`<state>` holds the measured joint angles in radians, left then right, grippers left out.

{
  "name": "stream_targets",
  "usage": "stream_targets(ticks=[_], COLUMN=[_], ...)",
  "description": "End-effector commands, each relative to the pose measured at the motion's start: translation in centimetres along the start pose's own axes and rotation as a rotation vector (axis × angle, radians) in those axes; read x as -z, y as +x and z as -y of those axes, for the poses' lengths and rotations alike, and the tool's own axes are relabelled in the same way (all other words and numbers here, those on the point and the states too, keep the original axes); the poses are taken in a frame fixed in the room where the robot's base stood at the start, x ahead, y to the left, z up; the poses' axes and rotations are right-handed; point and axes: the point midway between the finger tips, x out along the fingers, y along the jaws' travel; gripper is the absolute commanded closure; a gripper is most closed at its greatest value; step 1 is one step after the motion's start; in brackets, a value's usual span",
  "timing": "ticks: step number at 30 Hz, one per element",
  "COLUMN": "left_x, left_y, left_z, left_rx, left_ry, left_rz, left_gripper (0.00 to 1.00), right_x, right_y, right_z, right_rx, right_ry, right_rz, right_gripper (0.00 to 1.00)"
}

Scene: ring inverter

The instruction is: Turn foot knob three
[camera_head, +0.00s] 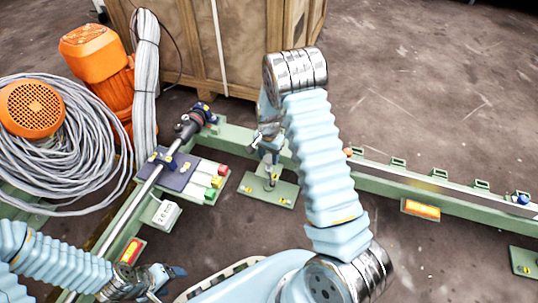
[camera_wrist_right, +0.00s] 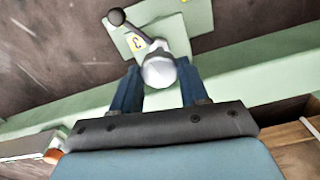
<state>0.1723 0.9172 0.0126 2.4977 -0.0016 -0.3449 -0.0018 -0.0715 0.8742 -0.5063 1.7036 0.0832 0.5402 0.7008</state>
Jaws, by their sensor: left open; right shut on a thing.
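Foot knob three (camera_wrist_right: 159,71) has a rounded grey hub and a short arm ending in a dark ball (camera_wrist_right: 116,17). In the head view this foot plate (camera_head: 283,196) lies on the floor beside the green frame. My right gripper (camera_wrist_right: 158,86) is shut on the hub, one blue finger on each side. In the head view my right gripper (camera_head: 269,152) points down over the plate, and the knob is small there. My left gripper (camera_head: 172,281) is open and empty at the lower left.
A green frame rail (camera_head: 395,183) runs to the right, with another foot plate (camera_head: 524,262) at the right edge. Coiled grey cable (camera_head: 85,150), orange motors (camera_head: 92,52) and a wooden crate (camera_head: 190,45) crowd the left and back. The floor at right is open.

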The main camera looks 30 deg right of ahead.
Motion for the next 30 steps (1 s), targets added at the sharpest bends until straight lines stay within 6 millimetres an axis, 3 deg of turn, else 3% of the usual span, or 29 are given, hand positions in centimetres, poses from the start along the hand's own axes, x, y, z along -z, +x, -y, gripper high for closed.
stream_targets(ticks=[3,4,9,20,23,30], left_x=[0.0,0.0,0.0,0.0,0.0,0.0], left_y=[0.0,0.0,0.0,-0.2,-0.7,-2.0], left_z=[0.0,0.0,0.0,-0.1,-0.3,-0.7], left_rx=[0.0,0.0,0.0,0.0,0.0,0.001], left_ry=[0.0,0.0,0.0,0.0,0.0,0.0], left_rz=[0.0,0.0,0.0,0.0,0.001,0.001], left_gripper=[0.3,0.3,0.3,0.3,0.3,0.3], right_x=[0.0,0.0,0.0,0.0,0.1,0.0], right_y=[0.0,0.0,0.0,-0.8,-2.5,-8.5], right_z=[0.1,0.1,0.0,0.1,0.1,0.1], right_rx=[0.002,0.002,0.001,0.002,0.003,0.004], right_ry=[-0.001,-0.001,-0.002,-0.002,-0.002,-0.002], right_rz=[-0.001,-0.001,-0.001,-0.001,-0.002,-0.003], right_gripper=[0.86,0.54,0.3,0.3,0.3,0.3])
